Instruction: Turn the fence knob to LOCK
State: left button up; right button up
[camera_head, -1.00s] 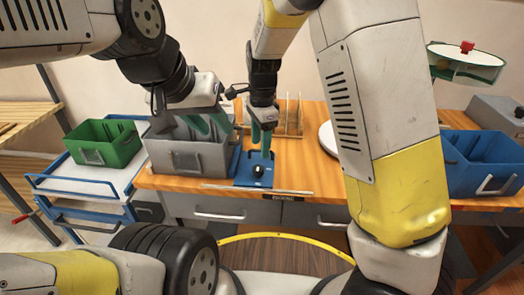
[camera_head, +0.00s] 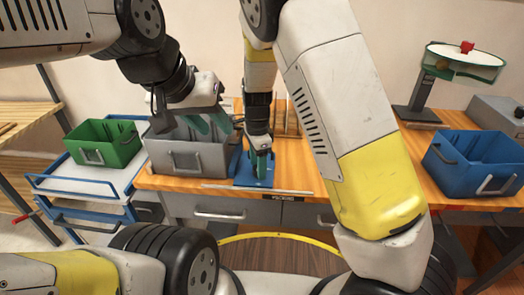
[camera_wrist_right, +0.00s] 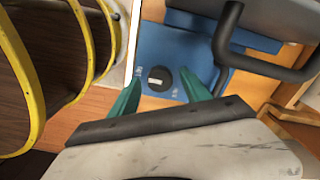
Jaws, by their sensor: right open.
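The fence knob (camera_wrist_right: 158,79) is a round black knob with a white mark, on a blue plate (camera_wrist_right: 186,48). Small white labels lie on either side of it; I cannot read them. In the right wrist view my right gripper (camera_wrist_right: 163,96) is open, with its two green fingers on either side of the knob and apart from it. In the head view the right gripper (camera_head: 260,164) points down over the blue plate (camera_head: 243,178) and hides the knob. My left gripper (camera_head: 211,124) is open and empty above the grey bin (camera_head: 188,161).
The grey bin stands close left of the blue plate; its dark handle (camera_wrist_right: 225,30) shows near a right finger. A green bin (camera_head: 105,146) sits on a cart at left. A blue bin (camera_head: 470,165) and a round-topped stand (camera_head: 464,60) are at right. The middle-right tabletop is clear.

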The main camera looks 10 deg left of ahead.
grip_shut()
jog(key=n, duration=0.5)
jog(key=shift+n, duration=0.4)
jog(key=n, duration=1.2)
jog(key=shift+r+n, duration=0.1)
jog(key=shift+n, duration=0.2)
jog(key=n, duration=0.5)
jog(key=shift+n, duration=0.4)
